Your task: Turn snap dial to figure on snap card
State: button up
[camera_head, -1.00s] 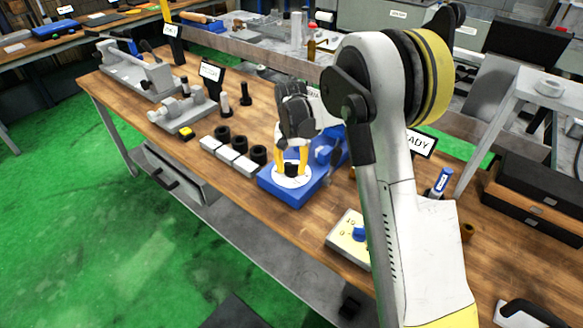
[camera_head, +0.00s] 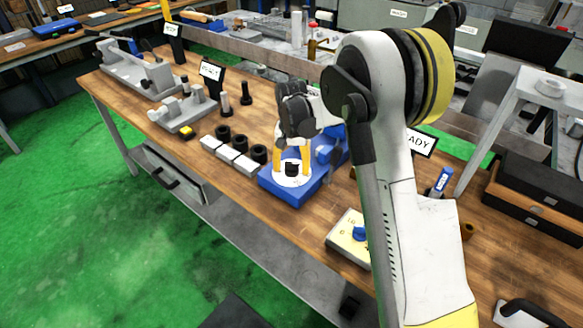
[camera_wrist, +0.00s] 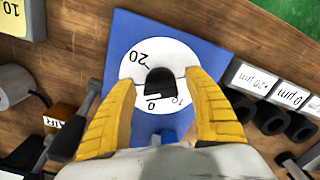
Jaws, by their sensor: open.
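A blue block (camera_head: 298,194) on the workbench carries a round white dial plate (camera_wrist: 133,62) with a black knob (camera_wrist: 160,82) at its centre. My gripper (camera_head: 292,164) points down over this dial. Its two yellow fingers stand on either side of the knob and are open. I cannot tell whether they touch it. The fingers cover parts of the plate. I cannot tell which card is the snap card.
White blocks (camera_head: 226,153) with µm labels and black rings (camera_head: 259,154) stand left of the dial. Signs on black stands, one (camera_head: 211,70) at back left, are on the bench.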

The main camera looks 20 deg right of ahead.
aim_at(292, 164)
notch_tip(292, 164, up, 12)
dwell(0.4)
jog(key=s+r+n+t, duration=0.25)
jog(key=s+r, duration=0.65)
jog(key=s, duration=0.5)
jog(key=s+f+n+t, duration=0.2)
jog(key=s+f+t, duration=0.1)
jog(key=s, duration=1.2)
jog(key=shift+d+t, duration=0.2)
jog(key=shift+t, duration=0.65)
